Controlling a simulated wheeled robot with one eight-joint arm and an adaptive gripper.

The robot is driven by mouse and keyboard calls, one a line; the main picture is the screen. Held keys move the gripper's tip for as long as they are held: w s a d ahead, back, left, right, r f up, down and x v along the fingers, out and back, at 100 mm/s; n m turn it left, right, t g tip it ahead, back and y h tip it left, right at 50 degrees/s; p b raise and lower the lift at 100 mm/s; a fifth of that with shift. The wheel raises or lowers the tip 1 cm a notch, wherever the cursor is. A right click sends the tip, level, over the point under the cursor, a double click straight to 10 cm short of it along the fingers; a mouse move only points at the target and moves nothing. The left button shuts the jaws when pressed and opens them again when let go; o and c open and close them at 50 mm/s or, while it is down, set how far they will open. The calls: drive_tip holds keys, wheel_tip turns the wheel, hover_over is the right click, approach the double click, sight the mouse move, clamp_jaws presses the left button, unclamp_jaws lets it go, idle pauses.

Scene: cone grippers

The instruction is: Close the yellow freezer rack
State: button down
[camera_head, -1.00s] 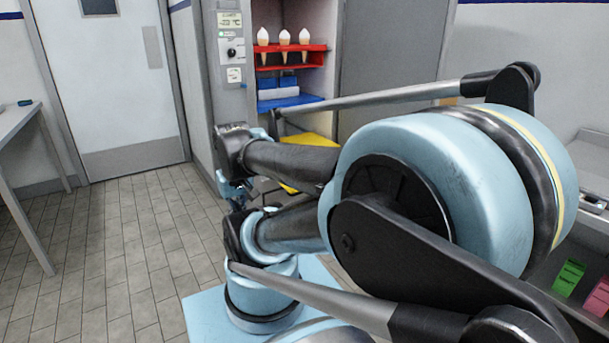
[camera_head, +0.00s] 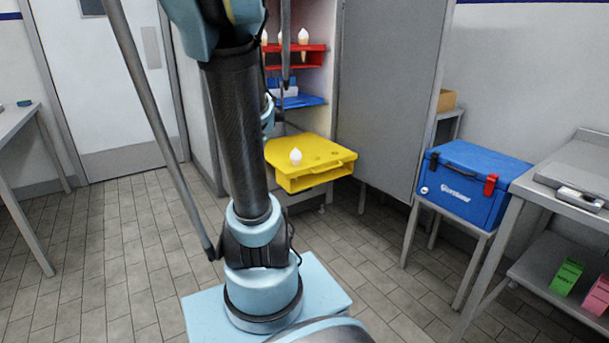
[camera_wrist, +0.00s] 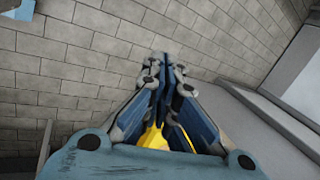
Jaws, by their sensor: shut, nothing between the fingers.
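The yellow freezer rack (camera_head: 325,153) sticks well out of the freezer cabinet at the bottom of the rack stack, in the head view. In the head view my arm hides most of the gripper, left of the rack.
A red rack (camera_head: 312,57) with white-topped cones and a blue rack (camera_head: 302,101) sit higher in the cabinet. The grey freezer door (camera_head: 388,105) stands open to the right. A blue cooler box (camera_head: 465,190) stands right of it. Tiled floor is clear on the left.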

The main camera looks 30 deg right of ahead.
drive_tip(key=w+d+f+m+t, duration=0.1)
drive_tip(key=w+d+f+m, duration=0.1)
drive_tip(key=w+d+m, duration=0.6)
drive_tip(key=w+d+f+m+t, duration=0.1)
drive_tip(key=w+d+f+m, duration=0.15)
drive_tip(key=d, duration=0.65)
drive_tip(key=w+d+f+m+t, duration=0.1)
drive_tip(key=d+f+m, duration=0.25)
drive_tip(key=d, duration=0.45)
drive_tip(key=m+t+h, duration=0.1)
drive_tip(key=m+t, duration=0.1)
drive_tip(key=m, duration=0.4)
approach(305, 171)
wheel_tip(305, 171, down, 5)
drive_tip(key=w+a, duration=0.2)
drive_tip(key=a, duration=0.1)
drive_tip(key=shift+w+r, duration=0.1)
drive_tip(key=shift+w, duration=0.45)
drive_tip(key=shift+w+d+m, duration=0.1)
drive_tip(key=shift+d+m, duration=0.1)
drive_tip(key=shift+m, duration=0.1)
